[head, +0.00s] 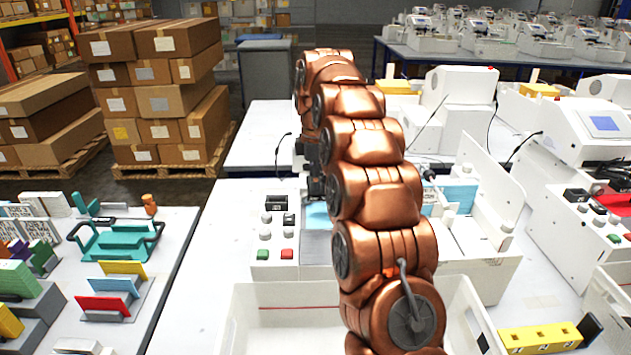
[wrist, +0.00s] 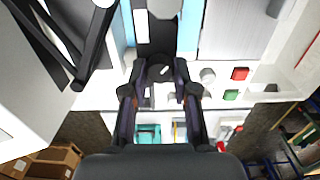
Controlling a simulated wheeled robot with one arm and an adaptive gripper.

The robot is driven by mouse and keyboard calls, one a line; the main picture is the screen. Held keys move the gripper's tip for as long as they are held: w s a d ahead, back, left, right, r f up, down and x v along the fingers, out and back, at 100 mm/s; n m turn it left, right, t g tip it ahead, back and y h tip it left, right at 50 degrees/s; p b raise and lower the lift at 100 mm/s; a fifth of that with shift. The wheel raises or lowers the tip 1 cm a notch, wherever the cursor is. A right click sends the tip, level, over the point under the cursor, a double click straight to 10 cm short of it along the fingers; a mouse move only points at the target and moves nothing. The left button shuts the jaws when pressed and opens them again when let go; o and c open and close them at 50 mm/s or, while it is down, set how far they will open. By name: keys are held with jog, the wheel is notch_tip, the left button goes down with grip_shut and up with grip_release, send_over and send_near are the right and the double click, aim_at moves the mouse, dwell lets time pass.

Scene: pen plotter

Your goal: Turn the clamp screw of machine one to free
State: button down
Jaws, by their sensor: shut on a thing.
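Machine one (head: 262,232) is a white pen plotter on the white bench, mostly behind my copper arm in the head view. In the wrist view, the clamp screw (wrist: 160,66) is a dark round knob with a pale mark on the dark pen carriage (wrist: 155,38). My gripper (wrist: 160,76) is shut on the screw, one finger on each side. In the head view my gripper (head: 316,184) is a dark shape left of the arm, low over the plotter's light blue sheet (head: 316,213). The screw is not visible there.
Red (wrist: 240,73) and green (wrist: 231,95) buttons and a grey knob (wrist: 207,75) are on the panel beside my gripper. A white bin (head: 290,290) stands in front of the machine. Another plotter (head: 560,190) stands at right. A side table (head: 190,215) holds a teal tray (head: 120,243).

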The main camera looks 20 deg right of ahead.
jog(key=c, duration=0.9)
grip_release()
